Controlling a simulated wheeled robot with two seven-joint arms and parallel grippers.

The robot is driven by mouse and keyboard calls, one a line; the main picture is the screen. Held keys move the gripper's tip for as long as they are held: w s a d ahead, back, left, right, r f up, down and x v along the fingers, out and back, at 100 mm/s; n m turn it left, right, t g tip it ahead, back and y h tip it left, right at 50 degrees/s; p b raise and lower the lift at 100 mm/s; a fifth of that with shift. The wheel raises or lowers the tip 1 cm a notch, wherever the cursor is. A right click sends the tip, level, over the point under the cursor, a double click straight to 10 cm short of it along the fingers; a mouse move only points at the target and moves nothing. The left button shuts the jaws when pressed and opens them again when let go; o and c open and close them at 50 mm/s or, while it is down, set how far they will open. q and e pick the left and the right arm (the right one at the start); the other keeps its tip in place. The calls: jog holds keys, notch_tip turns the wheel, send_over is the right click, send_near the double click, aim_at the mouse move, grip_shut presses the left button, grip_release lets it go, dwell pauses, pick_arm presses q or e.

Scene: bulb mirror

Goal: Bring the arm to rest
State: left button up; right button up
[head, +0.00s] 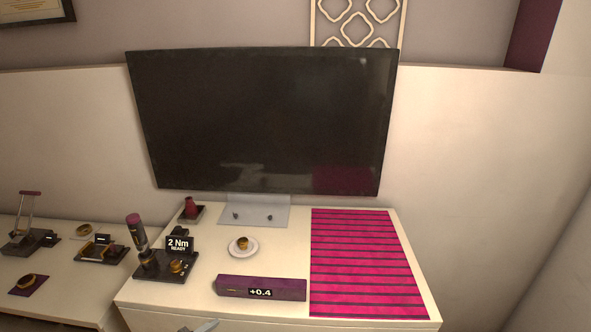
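Neither of my grippers can be made out in the head view, and no arm is seen over the table. A small grey piece shows at the bottom edge, in front of the white cabinet, and I cannot tell what it is. On the white cabinet top (205,268) stands a dark device with a "2 Nm READY" display (179,244) and an upright tool with a purple cap (135,228). A gold round piece (243,243) sits on a white saucer (234,252). A purple block (232,283) reads "+0.4".
A large dark screen (265,120) stands at the back. A pink striped mat (360,265) lies bare at the right. A small red object (190,206) stands at the back left. A lower left surface (75,285) holds several small devices, including a gold piece on a purple pad (38,290).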

pick_arm(q)
jog(key=s+a+f+n+g+y, duration=0.35)
jog(key=s+f, duration=0.25)
jog(key=s, duration=0.5)
jog(key=s+a+f+n+g+y, duration=0.35)
jog(key=s+a+f+g, duration=0.2)
jog(key=s, duration=0.45)
jog(key=s+d+f+x, duration=0.1)
jog(key=s+x, duration=0.1)
jog(key=x, duration=0.9)
jog(key=s+d+x, duration=0.1)
jog(key=s+x, duration=0.2)
jog(key=x, duration=0.9)
jog(key=s+a+f+g, duration=0.1)
jog(key=s+a+f, duration=0.1)
jog(key=s+f, duration=1.5)
jog(key=shift+a+f+h, duration=0.3)
jog(key=shift+a+f, duration=0.05)
jog(key=shift+f, duration=0.55)
jog(key=shift+s, duration=0.15)
jog(key=shift+c, duration=0.2)
